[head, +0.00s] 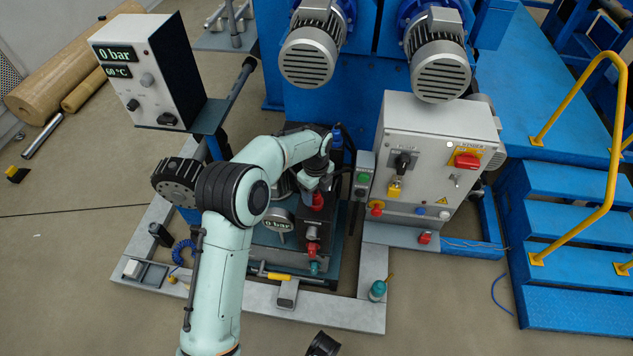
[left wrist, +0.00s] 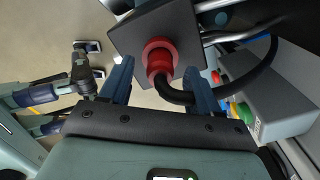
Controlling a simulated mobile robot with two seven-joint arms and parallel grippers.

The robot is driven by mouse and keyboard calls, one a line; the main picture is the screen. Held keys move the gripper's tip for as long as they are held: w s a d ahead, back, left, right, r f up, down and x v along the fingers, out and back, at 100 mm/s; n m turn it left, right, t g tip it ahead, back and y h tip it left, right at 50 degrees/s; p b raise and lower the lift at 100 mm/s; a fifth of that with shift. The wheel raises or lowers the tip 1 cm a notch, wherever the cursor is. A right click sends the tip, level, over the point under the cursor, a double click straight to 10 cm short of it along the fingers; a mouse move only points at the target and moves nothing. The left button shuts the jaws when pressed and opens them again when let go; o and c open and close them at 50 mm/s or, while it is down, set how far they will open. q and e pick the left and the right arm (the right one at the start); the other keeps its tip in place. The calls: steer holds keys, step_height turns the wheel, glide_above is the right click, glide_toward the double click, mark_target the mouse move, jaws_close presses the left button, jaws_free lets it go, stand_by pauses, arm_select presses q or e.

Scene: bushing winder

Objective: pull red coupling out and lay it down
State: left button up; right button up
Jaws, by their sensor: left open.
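The red coupling (left wrist: 158,55) sits on a dark square block (left wrist: 185,35) in the left wrist view, with a black hose (left wrist: 175,95) bending away from it. It also shows in the head view (head: 317,202) below my left gripper (head: 316,186). In the left wrist view my left gripper (left wrist: 160,84) is open, with one blue finger on each side of the coupling and hose. I cannot tell whether either finger touches them. My arm hides part of the block in the head view.
Another red fitting (head: 312,248) is lower on the unit. A grey control box (head: 435,155) stands close on the right, a gauge box (head: 150,75) at the left.

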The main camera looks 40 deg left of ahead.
arm_select(q)
steer(key=shift+f, duration=0.95)
arm_select(e)
steer(key=shift+w+d+f, duration=0.15)
steer(key=shift+w+f, duration=0.1)
steer(key=shift+w, duration=0.1)
arm_select(q)
jaws_close()
steer(key=c, duration=1)
jaws_free()
steer(key=shift+c, duration=0.2)
jaws_close()
steer(key=shift+r, duration=0.2)
arm_select(e)
steer(key=shift+r, duration=0.2)
arm_select(q)
steer(key=shift+r+p, duration=1.4)
steer(key=shift+r, duration=0.45)
arm_select(e)
steer(key=shift+w+r, duration=0.1)
steer(key=shift+r, duration=1.55)
